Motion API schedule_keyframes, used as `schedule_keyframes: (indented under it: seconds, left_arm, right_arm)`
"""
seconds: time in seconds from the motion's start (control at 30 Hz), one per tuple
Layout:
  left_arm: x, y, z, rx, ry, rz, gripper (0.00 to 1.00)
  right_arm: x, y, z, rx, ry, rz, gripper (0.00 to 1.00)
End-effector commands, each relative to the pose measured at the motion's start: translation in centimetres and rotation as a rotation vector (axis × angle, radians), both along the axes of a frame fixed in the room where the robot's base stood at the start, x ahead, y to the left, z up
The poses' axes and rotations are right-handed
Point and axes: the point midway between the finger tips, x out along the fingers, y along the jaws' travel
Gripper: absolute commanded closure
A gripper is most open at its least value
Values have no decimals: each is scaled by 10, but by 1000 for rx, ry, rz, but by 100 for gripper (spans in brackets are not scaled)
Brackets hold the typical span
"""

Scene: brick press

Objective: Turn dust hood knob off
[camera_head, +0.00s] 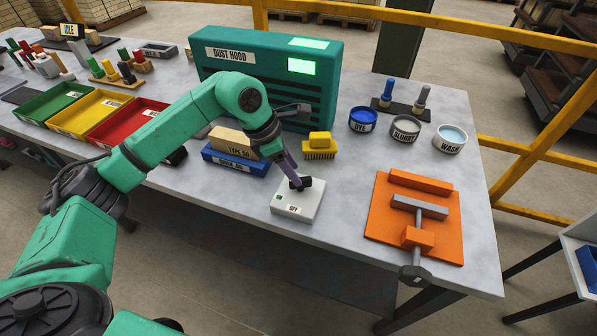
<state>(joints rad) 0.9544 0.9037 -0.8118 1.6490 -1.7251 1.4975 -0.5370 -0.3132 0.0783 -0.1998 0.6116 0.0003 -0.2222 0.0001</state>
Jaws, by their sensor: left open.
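The dust hood (268,76) is a green box with a "DUST HOOD" label and lit green panels, at the back of the table. A white control box (290,209) with an "OFF" label and a small green patch sits in front of it. Its black knob (305,182) is on top. My left gripper (297,183) reaches down to the knob from above. It is open, its fingers right at the knob; whether they touch it cannot be told. The gripper partly hides the knob. My right gripper is not in view.
A blue tray (232,164) with a tan brick (232,140) and a yellow brush (319,147) lie just behind the control box. An orange clamp fixture (379,220) stands to the right, near pots labelled dye (363,120), slurry (405,131) and wash (450,139). Coloured bins are at left.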

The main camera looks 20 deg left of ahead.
Motion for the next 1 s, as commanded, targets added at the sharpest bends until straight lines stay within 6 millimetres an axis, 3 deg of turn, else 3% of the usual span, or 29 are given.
schedule_keyframes:
  seconds: [0.2, 0.47, 0.6, 1.0]
  left_arm:
    - [5, -12, -30, -1, 1, 1, 49]
    - [6, -12, -33, 0, -1, 0, 49]
    - [6, -12, -33, 0, -1, 0, 98]
    - [6, -12, -33, -1, -3, 29, 100]
  right_arm:
    - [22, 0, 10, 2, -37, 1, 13]
    - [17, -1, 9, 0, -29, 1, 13]
    - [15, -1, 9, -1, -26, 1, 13]
    - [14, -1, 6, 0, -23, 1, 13]
